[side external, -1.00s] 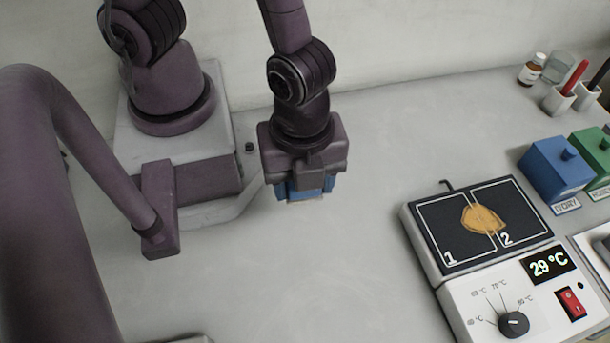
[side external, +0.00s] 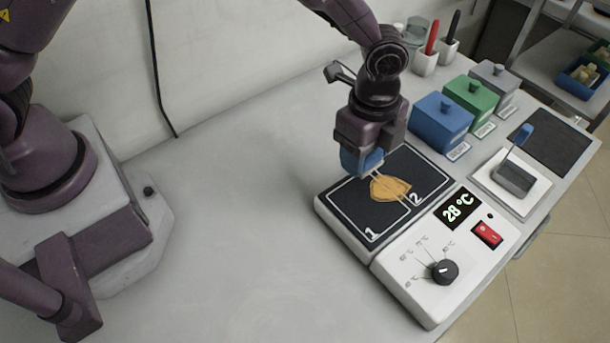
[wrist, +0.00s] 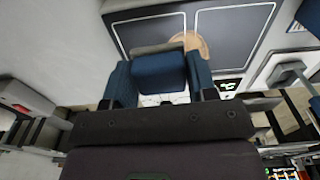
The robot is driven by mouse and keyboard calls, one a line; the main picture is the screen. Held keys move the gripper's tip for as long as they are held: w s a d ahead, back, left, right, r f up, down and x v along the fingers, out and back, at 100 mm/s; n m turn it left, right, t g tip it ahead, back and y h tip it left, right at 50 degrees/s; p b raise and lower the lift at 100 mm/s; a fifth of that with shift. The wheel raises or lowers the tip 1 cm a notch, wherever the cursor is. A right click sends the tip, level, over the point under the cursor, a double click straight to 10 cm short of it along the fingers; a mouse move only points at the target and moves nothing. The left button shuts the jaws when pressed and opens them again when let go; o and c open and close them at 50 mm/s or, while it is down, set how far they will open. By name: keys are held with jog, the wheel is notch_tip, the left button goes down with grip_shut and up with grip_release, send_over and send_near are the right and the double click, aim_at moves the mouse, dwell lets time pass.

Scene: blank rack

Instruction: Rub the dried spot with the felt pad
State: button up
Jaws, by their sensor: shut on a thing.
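The dried spot (side external: 391,189) is an orange-brown patch on the dark plate (side external: 372,218), lying across the line between fields 1 and 2. My gripper (side external: 368,165) is just behind and to the left of it, low over the plate. In the wrist view its blue fingers (wrist: 160,85) are shut on a blue block with a grey lower edge, which appears to be the felt pad (wrist: 158,72). The spot shows just beyond the pad in the wrist view (wrist: 192,42), partly hidden. I cannot tell whether the pad touches the plate.
The heater's front has a display (side external: 459,208) reading 28 °C, a black knob (side external: 444,272) and a red switch (side external: 487,235). Blue (side external: 441,122), green (side external: 471,106) and grey lidded boxes stand behind. A blue-handled grey block (side external: 515,178) sits on a white tray at right. The table's left is clear.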

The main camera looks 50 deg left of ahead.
aim_at(377, 172)
jog(key=shift+m, duration=0.6)
jog(key=shift+w+d+f, duration=0.1)
jog(key=shift+w+f, duration=0.75)
jog(key=shift+f, duration=0.3)
jog(key=shift+w+f, duration=0.8)
jog(key=shift+f, duration=0.35)
jog(key=shift+d+f, duration=0.55)
jog(key=shift+f, duration=0.2)
jog(key=shift+c, duration=0.3)
jog(key=shift+d, duration=2.6)
jog(key=shift+a, duration=3.1)
jog(key=shift+w+a, duration=0.1)
jog(key=shift+w, duration=0.5)
jog(key=shift+s+d, duration=0.1)
jog(key=shift+d, duration=3.45)
jog(key=shift+a, duration=3.35)
jog(key=shift+a+r, duration=0.2)
jog(key=shift+a, duration=0.05)
notch_tip(377, 172, up, 8)
